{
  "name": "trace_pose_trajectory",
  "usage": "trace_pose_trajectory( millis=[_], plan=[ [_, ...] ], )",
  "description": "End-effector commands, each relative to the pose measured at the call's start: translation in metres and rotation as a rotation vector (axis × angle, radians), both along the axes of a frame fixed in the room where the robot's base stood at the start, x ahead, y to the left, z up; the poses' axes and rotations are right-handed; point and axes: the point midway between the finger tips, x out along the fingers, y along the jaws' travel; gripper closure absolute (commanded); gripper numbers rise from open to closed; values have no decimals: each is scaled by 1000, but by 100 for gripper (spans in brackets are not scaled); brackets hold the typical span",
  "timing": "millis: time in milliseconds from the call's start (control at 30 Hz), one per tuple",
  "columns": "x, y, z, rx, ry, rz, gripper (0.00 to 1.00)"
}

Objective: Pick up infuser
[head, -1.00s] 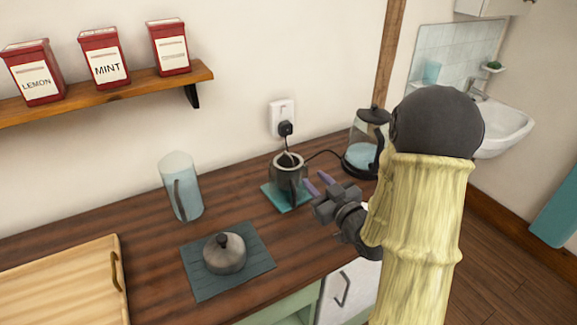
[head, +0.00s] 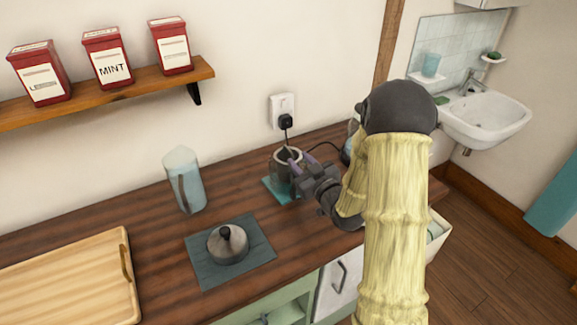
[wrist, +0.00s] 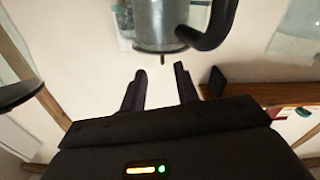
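A grey metal pot (head: 280,174) with a dark handle stands open on a teal mat (head: 272,192) near the wall. A thin dark piece, apparently the infuser's handle (head: 289,151), sticks up from its mouth; the rest of the infuser is hidden inside. In the wrist view, which looks upside down, the pot (wrist: 160,20) shows at the top and a small tip of the infuser (wrist: 163,60) shows past its rim. My gripper (head: 303,156) is open and empty at the pot's rim, with its two fingers (wrist: 158,76) apart, either side of that tip in the wrist view.
A lid (head: 228,245) lies on a dark mat (head: 258,262) in front. A glass jug (head: 184,182) stands left of the pot, and a wooden tray (head: 60,285) lies far left. Red tins (head: 107,58) stand on a wall shelf (head: 130,90). My arm mostly hides the kettle.

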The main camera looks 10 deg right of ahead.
Motion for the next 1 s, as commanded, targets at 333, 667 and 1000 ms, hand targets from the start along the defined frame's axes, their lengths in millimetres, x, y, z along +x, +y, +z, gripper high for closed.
trace_pose_trajectory(
  millis=[333, 667, 1000],
  plan=[
    [39, 16, 0, 0, 0, 1, 69],
    [39, 16, -1, 0, 0, 1, 69],
    [39, 16, -1, -1, 0, 1, 98]
  ],
)
